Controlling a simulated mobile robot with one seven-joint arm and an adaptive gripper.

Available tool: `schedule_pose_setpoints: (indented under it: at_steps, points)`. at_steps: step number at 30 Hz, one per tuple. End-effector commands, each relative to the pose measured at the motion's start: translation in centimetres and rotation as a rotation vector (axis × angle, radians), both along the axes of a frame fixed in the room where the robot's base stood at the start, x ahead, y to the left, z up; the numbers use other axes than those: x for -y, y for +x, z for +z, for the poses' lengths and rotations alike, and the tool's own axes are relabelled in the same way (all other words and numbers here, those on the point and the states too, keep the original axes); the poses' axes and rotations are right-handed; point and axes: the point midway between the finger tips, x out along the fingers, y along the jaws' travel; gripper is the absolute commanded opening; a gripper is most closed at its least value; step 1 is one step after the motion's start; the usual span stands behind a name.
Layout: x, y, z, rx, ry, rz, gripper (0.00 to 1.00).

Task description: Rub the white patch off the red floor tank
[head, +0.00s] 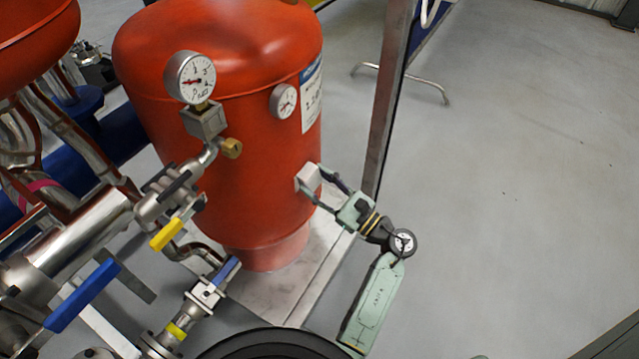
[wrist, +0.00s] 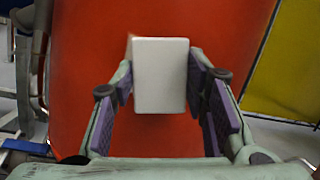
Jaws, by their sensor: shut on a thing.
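The red floor tank (head: 235,130) stands upright on a pale base plate and fills most of the wrist view (wrist: 85,90). My gripper (head: 322,190) is at the lower right side of the tank. Its fingers (wrist: 161,85) are shut on a white block (wrist: 160,70), which also shows in the head view (head: 307,178). The block is at the tank wall; whether it touches is hard to tell. A thin pale sliver shows at the block's upper left edge in the wrist view. I cannot clearly make out the white patch; the block may hide it.
A pressure gauge (head: 190,77) and valves with a yellow handle (head: 166,235) and blue handle (head: 82,296) stand left of my arm. A smaller dial (head: 283,100) and a label (head: 311,95) are on the tank. A metal post (head: 388,100) rises behind.

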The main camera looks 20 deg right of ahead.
Motion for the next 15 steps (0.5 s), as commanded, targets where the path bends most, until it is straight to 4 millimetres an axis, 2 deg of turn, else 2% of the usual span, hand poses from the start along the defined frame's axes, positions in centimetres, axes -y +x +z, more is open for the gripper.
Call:
schedule_pose_setpoints:
  at_steps: [9, 15]
  points:
    - [-2.7, -1.3, -0.1, 0.000, -0.001, 0.005, 0.19]
    - [-3.1, -1.5, -0.1, 0.000, -0.001, 0.006, 0.19]
